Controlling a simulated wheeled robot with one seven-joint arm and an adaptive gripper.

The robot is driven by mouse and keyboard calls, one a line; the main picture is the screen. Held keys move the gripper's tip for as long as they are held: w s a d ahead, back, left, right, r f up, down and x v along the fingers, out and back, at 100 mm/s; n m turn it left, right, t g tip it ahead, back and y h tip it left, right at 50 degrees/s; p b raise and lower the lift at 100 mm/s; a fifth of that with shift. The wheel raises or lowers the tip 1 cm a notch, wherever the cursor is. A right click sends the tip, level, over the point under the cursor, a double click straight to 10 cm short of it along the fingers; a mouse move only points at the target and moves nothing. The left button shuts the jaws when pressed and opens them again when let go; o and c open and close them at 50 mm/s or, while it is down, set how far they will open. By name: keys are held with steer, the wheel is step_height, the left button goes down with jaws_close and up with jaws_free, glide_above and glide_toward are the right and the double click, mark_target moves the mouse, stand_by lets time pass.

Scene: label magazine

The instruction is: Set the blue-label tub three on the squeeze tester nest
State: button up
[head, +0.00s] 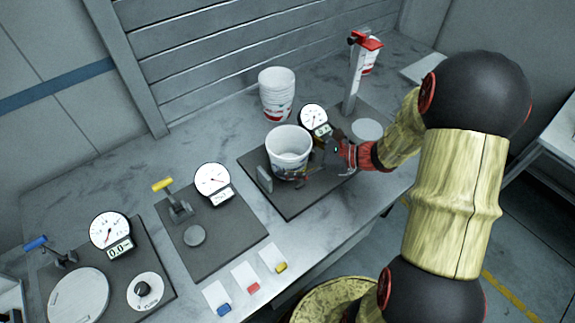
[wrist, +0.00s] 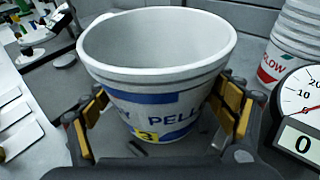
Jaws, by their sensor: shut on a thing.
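The blue-label tub three (head: 289,146) is a white open tub, upright and empty inside as far as I see. In the wrist view the tub (wrist: 155,75) shows blue bands, blue lettering and a yellow tag marked 3. My gripper (wrist: 158,118) is shut on it, with yellow-padded fingers on both sides. In the head view my gripper (head: 318,160) reaches it from the right. The tub is at the squeeze tester, over its dark base plate (head: 292,207), beside a grey upright pad (head: 264,179). The tub hides the nest, and I cannot tell whether it touches down.
The tester's dial gauge (head: 313,117) stands close behind the tub. A stack of white tubs (head: 277,93) is farther back. A red-topped post (head: 356,72) stands behind right. Two other gauge stations and several label cards (head: 245,279) are at left and front.

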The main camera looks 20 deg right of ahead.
steer(key=shift+w+a+f+b, duration=0.15)
steer(key=shift+f+b, duration=0.3)
steer(key=shift+f, duration=0.5)
steer(key=shift+w+d+f+b, duration=0.15)
steer(key=shift+f+b, duration=0.25)
steer(key=shift+f, duration=0.55)
steer(key=shift+a+f, duration=0.1)
steer(key=shift+f, duration=0.05)
steer(key=o, duration=0.8)
steer(key=shift+o, duration=0.6)
steer(key=shift+r, duration=0.25)
steer(key=p+v, duration=0.3)
steer(key=v, duration=0.7)
steer(key=shift+s+d+r, duration=0.1)
steer(key=shift+s+d, duration=0.05)
steer(key=shift+d, duration=0.2)
steer(key=shift+s+d+r, duration=0.15)
steer(key=shift+s+d, duration=0.2)
steer(key=shift+d, duration=0.15)
